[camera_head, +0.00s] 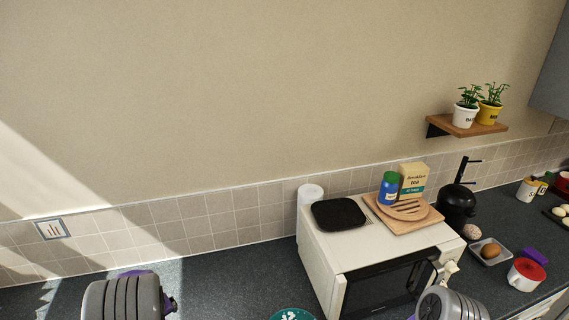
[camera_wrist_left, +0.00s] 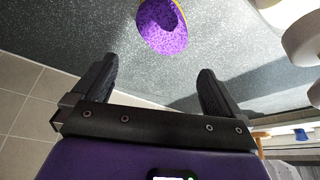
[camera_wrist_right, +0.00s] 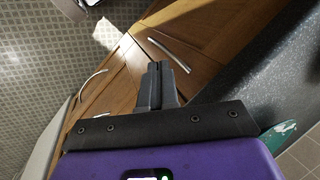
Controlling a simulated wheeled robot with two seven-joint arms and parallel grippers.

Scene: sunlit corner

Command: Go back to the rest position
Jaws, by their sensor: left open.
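My left gripper (camera_wrist_left: 157,72) is open and empty in the left wrist view, its two fingers wide apart over the dark speckled worktop. A purple speckled round item with a yellow rim (camera_wrist_left: 163,28) lies beyond its fingertips. My right gripper (camera_wrist_right: 164,80) has its two fingers together with nothing visible between them. It hangs in front of wooden cabinet doors (camera_wrist_right: 125,75), beside the worktop edge. In the head view only grey arm parts of mine show, at the bottom left and bottom right; the fingers are hidden or out of frame there.
A white microwave (camera_head: 318,255) stands on the worktop (camera_head: 225,280), carrying a black plate (camera_head: 339,213), a wooden board (camera_head: 408,222), a blue jar (camera_head: 389,188) and a tea box (camera_head: 414,180). A teal patterned item (camera_head: 293,314) lies at the front. A red-lidded cup (camera_head: 526,274) stands right.

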